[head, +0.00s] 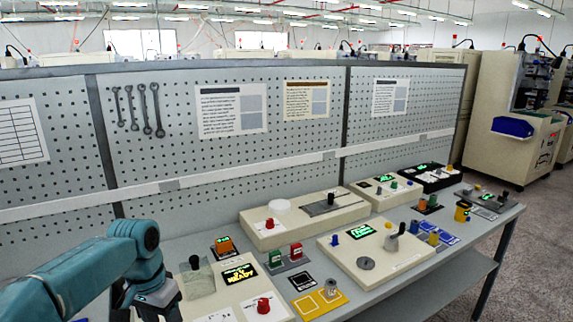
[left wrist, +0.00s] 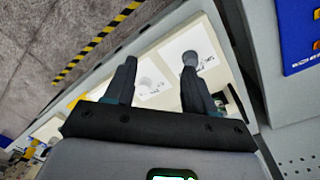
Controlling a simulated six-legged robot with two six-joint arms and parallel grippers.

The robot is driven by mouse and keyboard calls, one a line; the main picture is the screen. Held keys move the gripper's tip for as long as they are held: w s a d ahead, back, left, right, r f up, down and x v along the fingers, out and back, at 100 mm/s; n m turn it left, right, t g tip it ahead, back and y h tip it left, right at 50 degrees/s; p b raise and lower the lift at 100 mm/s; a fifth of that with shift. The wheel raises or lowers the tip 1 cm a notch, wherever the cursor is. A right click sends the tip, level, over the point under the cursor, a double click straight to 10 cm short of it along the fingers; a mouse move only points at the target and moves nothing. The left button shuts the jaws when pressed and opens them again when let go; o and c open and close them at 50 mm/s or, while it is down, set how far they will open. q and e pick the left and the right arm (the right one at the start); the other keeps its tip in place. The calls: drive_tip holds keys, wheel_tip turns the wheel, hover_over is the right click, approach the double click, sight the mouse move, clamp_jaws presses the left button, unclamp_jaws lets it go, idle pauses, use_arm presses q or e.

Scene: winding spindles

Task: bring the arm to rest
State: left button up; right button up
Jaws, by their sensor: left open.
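My left arm comes in from the left in the head view, with its wrist end (head: 150,290) low over the near left part of the bench. The fingers cannot be made out clearly there. In the left wrist view my left gripper (left wrist: 160,78) is open, its two dark fingers apart. Nothing is held between them. I cannot tell whether that finger touches the knob. My right gripper is not in view.
A perforated board (head: 230,165) stands behind. A machine (head: 510,115) stands at the right, past open floor.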

use_arm(q)
drive_tip(key=s+d+f+h, duration=0.1)
drive_tip(key=s+d+f, duration=0.15)
drive_tip(key=f, duration=0.55)
drive_tip(key=s+d+f+n, duration=0.1)
drive_tip(key=s+d+f, duration=0.15)
drive_tip(key=f, duration=0.45)
drive_tip(key=s+d+f+h, duration=0.1)
drive_tip(key=d+f, duration=0.2)
drive_tip(key=f, duration=0.5)
drive_tip(key=s+d+f+n, duration=0.2)
drive_tip(key=s+f, duration=0.3)
drive_tip(key=s, duration=0.4)
drive_tip(key=s+d+f+n+h, duration=0.1)
drive_tip(key=s+f, duration=0.4)
drive_tip(key=s, duration=0.5)
drive_tip(key=shift+s+d+f+n+b, duration=0.2)
drive_tip(key=shift+d+f+n+b, duration=0.15)
drive_tip(key=shift+d+n, duration=0.55)
